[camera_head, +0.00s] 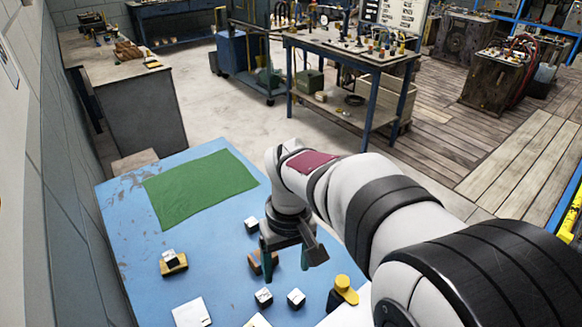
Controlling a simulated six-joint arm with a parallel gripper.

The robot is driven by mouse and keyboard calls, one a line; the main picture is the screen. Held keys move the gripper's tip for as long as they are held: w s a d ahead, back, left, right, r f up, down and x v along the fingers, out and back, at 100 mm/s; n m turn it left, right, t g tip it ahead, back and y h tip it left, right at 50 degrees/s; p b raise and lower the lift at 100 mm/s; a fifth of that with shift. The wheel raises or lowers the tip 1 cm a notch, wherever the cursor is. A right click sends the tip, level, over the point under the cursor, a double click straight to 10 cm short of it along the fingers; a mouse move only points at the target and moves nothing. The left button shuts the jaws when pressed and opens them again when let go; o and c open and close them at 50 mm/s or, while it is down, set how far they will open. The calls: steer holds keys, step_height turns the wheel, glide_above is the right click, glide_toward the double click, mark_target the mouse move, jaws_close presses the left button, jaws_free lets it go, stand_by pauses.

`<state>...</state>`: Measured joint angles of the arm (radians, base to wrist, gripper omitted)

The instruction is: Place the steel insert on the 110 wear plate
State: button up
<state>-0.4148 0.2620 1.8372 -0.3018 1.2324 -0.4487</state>
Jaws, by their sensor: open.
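My gripper (286,258) points down over the blue table, its two fingers apart with nothing seen between them. Small silvery-white cubes with dark sides, any of which may be the steel insert, stand nearby: one behind the gripper (251,224), one in front (263,297) and one to its right (296,298). Another similar block (171,256) sits on a tan-brown block (174,266) at the left. A flat white plate (191,312) lies at the front left, and another pale plate (257,321) is cut off by the bottom edge. No 110 marking is readable.
A tan block (255,262) is partly hidden by the left finger. A black-and-yellow object (342,293) stands right of the cubes. A green mat (200,187) lies clear at the back of the blue table (130,240). A wall runs along the left.

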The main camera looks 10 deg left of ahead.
mark_target(264, 295)
steer(key=w+a+f+n, duration=0.3)
steer(key=w+a+f, duration=0.1)
steer(key=a, duration=0.2)
steer(key=f, duration=1.6)
steer(key=shift+s+a, duration=0.1)
steer(key=shift+s, duration=0.1)
steer(key=shift+r, duration=0.1)
jaws_close()
